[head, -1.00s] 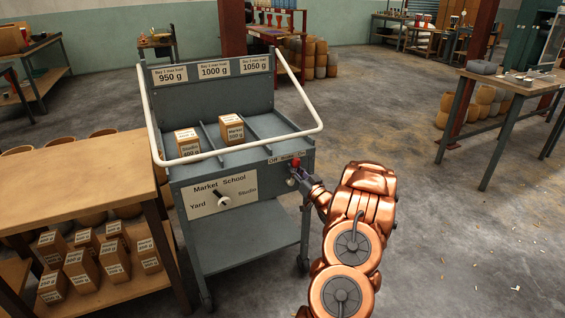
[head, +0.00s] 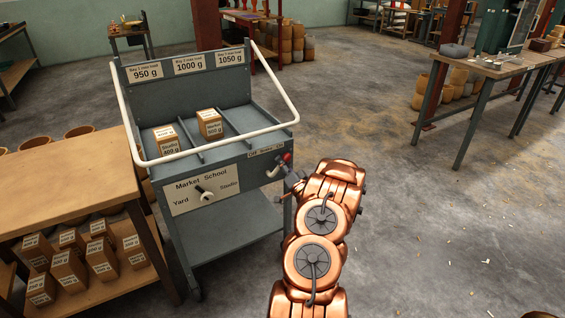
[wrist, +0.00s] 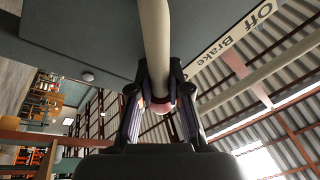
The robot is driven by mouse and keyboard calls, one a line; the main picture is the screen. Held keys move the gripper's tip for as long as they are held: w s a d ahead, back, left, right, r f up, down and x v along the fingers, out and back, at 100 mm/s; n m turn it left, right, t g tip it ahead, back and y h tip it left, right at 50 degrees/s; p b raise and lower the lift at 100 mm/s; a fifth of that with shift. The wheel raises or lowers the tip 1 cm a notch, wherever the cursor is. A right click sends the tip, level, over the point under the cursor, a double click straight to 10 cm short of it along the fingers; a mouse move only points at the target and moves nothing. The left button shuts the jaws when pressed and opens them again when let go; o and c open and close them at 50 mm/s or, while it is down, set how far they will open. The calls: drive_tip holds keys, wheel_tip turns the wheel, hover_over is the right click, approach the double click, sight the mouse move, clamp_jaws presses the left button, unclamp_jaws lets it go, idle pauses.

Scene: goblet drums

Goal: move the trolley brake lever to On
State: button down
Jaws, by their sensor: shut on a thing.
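The grey trolley (head: 235,232) stands left of centre in the head view. Its brake lever (head: 274,171), with a red knob (head: 287,157), is on the right of the front, below the Off Brake On label (head: 265,150). The lever leans right, its knob by the On end. My gripper (head: 291,172) is at the knob, its fingers partly hidden by my arm. In the wrist view my gripper (wrist: 160,103) is shut on the lever's knob end, with the pale shaft (wrist: 155,40) running up between the fingers. The label (wrist: 240,35) there shows Off and Brake; On is hidden.
A selector knob (head: 206,196) sits on the trolley's front plate. Weight boxes (head: 209,123) stand in its top bays, inside a white rail (head: 284,85). A wooden bench (head: 62,180) is close on the left. Floor to the right is clear up to a table (head: 480,67).

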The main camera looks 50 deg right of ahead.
drive_tip(key=shift+s+d+r, duration=0.1)
drive_tip(key=shift+d+r, duration=0.2)
drive_tip(key=shift+r, duration=0.25)
drive_tip(key=c, duration=1.1)
unclamp_jaws()
drive_tip(key=shift+f, duration=0.1)
drive_tip(key=shift+c, duration=0.2)
drive_tip(key=shift+o, duration=0.7)
drive_tip(key=shift+s, duration=0.15)
drive_tip(key=shift+a+f, duration=0.15)
drive_tip(key=shift+f, duration=0.15)
drive_tip(key=v, duration=1.1)
drive_tip(key=shift+s+a, duration=0.15)
drive_tip(key=shift+s, duration=0.15)
